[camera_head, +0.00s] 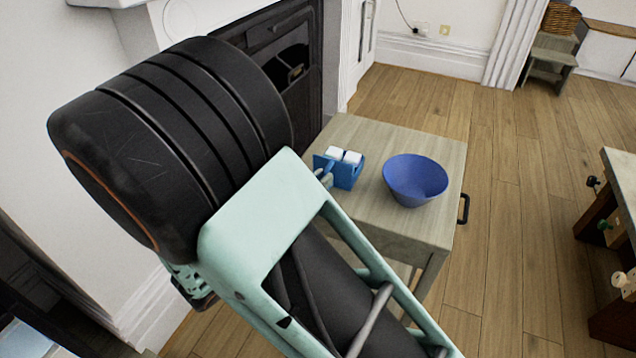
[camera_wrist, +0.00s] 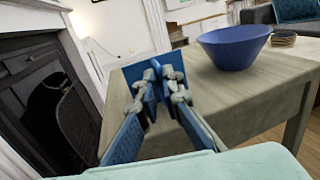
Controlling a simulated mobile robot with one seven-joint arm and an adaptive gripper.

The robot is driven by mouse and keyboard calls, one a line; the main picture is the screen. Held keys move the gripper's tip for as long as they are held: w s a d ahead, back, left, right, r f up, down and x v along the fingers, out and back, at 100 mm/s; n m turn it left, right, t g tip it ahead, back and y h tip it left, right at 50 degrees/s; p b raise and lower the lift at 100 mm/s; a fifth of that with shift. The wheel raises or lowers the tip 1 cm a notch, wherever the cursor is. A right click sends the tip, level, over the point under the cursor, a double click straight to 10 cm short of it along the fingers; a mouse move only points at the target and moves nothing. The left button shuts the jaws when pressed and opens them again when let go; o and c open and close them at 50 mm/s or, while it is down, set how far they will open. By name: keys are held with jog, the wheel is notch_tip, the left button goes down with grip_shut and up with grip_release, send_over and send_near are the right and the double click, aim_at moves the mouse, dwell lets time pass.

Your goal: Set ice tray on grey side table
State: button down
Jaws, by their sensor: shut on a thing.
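The ice tray (camera_head: 347,177) is small and blue, with two white blocks showing at its top. In the head view it is over the left part of the grey side table (camera_head: 410,226), left of a blue bowl. My gripper (camera_wrist: 160,88) is shut on the ice tray, which also shows in the wrist view (camera_wrist: 176,60) between and beyond the grey fingertips. I cannot tell whether the tray touches the table top (camera_wrist: 222,98). My arm hides much of the gripper in the head view.
The blue bowl (camera_head: 415,180) stands on the table, close right of the tray; it also shows in the wrist view (camera_wrist: 234,50). A dark fireplace (camera_head: 290,65) is at the table's far left. The table's front part is bare. Another table (camera_head: 622,170) is at the right edge.

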jog(key=c, duration=2.1)
grip_release()
jog(key=shift+s+r, duration=0.1)
jog(key=shift+r, duration=0.05)
jog(key=p+v, duration=0.3)
jog(key=v, duration=0.9)
